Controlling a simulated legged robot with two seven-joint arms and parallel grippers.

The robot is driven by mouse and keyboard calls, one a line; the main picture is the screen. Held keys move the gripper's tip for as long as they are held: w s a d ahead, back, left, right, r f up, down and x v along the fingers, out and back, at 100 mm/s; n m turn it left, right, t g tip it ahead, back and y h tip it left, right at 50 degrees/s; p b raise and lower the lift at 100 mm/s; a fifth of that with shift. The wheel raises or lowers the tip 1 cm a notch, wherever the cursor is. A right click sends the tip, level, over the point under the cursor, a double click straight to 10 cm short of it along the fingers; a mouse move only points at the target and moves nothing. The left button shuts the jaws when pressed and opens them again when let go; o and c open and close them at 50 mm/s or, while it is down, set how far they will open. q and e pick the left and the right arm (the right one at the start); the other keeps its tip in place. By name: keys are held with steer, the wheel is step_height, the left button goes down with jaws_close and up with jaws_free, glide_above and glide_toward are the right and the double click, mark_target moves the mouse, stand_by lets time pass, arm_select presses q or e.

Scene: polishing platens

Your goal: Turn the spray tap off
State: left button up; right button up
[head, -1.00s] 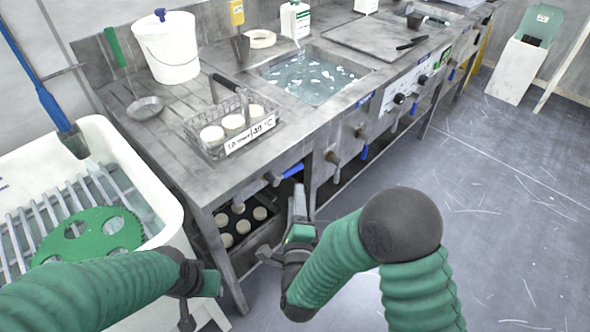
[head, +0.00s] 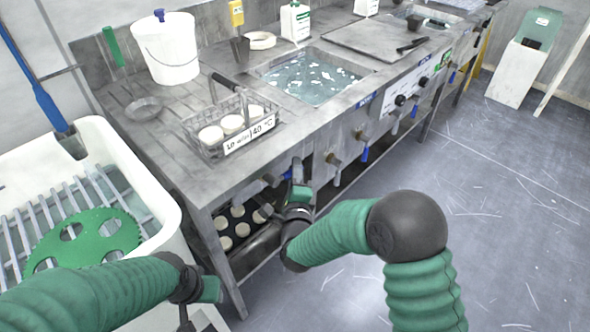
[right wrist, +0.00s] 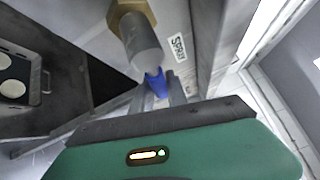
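The spray tap has a brass fitting, a grey body (right wrist: 140,45) and a blue lever (right wrist: 156,82), beside a plate reading SPRAY (right wrist: 177,47) in the right wrist view. My right gripper (right wrist: 162,93) is open there, its two fingers apart with the blue lever at or between their tips. I cannot tell whether they touch it. In the head view my right gripper (head: 297,178) is at the bench front below the wire basket and partly hides the tap. My left gripper (head: 205,290) is low at the left beside the white tub; its fingers are not clear.
Other taps (head: 362,153) with hanging levers line the bench front to the right. A tray of pale round pieces (head: 225,243) sits on the shelf below. A wire basket (head: 205,150) stands on the bench above. The white tub (head: 165,205) stands left. The floor at right is open.

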jaws_close()
steer(key=shift+s+f, duration=0.1)
steer(key=shift+f, duration=0.05)
stand_by(0.9)
steer(key=s+a+f+m+g+y+p, duration=0.4)
steer(key=m+g+p, duration=0.4)
steer(key=g+p, duration=0.2)
step_height(320, 180, down, 2)
steer(key=shift+s+a+f+m+g+y+p, duration=0.1)
steer(key=shift+s+a+m+g+y+p, duration=0.25)
steer(key=shift+s+a+p, duration=0.5)
steer(key=shift+w+d, duration=0.1)
steer(key=shift+d, duration=0.05)
stand_by(0.4)
